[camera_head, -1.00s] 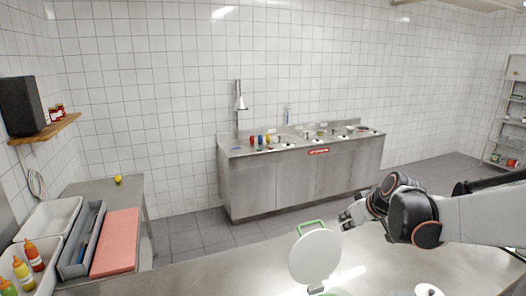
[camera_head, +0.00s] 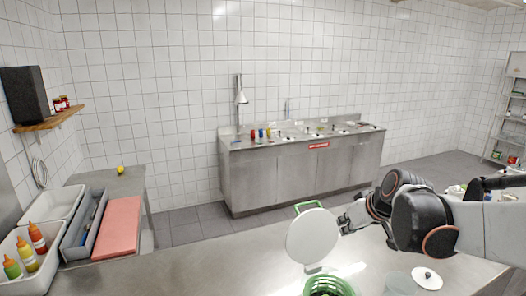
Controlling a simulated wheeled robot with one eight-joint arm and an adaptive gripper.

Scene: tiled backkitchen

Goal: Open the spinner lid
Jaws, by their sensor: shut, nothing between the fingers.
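The spinner lid (camera_head: 313,237) is a round white disc with a green handle (camera_head: 308,207) at its top edge. It stands raised, nearly upright, above the back of the green spinner basket (camera_head: 329,286). The basket's open, slatted inside shows at the bottom of the picture, and its lower part is cut off by the frame. My gripper (camera_head: 347,222) is shut and empty, just right of the lid's upper edge. I cannot tell whether it touches the lid.
The steel counter (camera_head: 215,262) is mostly clear left of the spinner. A clear container (camera_head: 399,283) and a white round lid (camera_head: 427,278) lie to the right under my arm. Sauce bottles (camera_head: 37,238) and a pink board (camera_head: 117,227) are at the left.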

